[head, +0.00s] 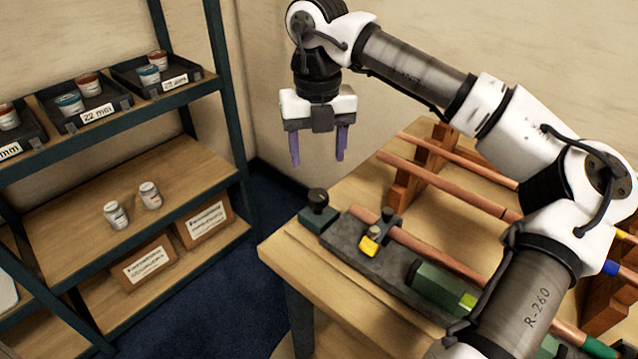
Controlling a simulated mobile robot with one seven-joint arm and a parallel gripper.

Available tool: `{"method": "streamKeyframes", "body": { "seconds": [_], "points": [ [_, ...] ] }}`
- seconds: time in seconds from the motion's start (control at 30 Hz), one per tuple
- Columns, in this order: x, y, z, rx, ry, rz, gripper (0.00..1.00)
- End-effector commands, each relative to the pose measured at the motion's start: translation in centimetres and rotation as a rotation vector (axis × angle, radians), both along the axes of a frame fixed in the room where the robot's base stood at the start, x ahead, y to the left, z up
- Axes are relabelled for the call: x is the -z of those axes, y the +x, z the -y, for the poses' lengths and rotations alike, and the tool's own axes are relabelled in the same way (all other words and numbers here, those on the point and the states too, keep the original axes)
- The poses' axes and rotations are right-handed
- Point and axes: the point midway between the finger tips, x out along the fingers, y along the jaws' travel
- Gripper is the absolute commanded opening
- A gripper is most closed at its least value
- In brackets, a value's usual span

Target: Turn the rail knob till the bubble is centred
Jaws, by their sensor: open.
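My gripper (318,154) hangs open and empty, its two purple fingers pointing down, in the air above the near left corner of the workbench. Below it, a dark knob (318,200) stands on a green block at the left end of a grey rail (345,255). My gripper is apart from the knob. A green level (433,283) with a yellow-green vial (468,300) lies on the rail, partly hidden by my arm. The bubble is too small to make out.
More pipes rest on wooden supports (418,168) behind. A shelf rack (150,115) with trays, jars and boxes stands left. The workbench (300,262) front edge is clear.

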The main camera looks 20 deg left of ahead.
Motion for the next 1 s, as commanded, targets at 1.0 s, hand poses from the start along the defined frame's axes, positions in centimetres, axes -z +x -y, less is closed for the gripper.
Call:
{"method": "streamKeyframes", "body": {
  "seconds": [1.0],
  "points": [
    [9.4, 0.0, 0.0, -0.001, 0.001, -0.001, 0.44]
  ]
}}
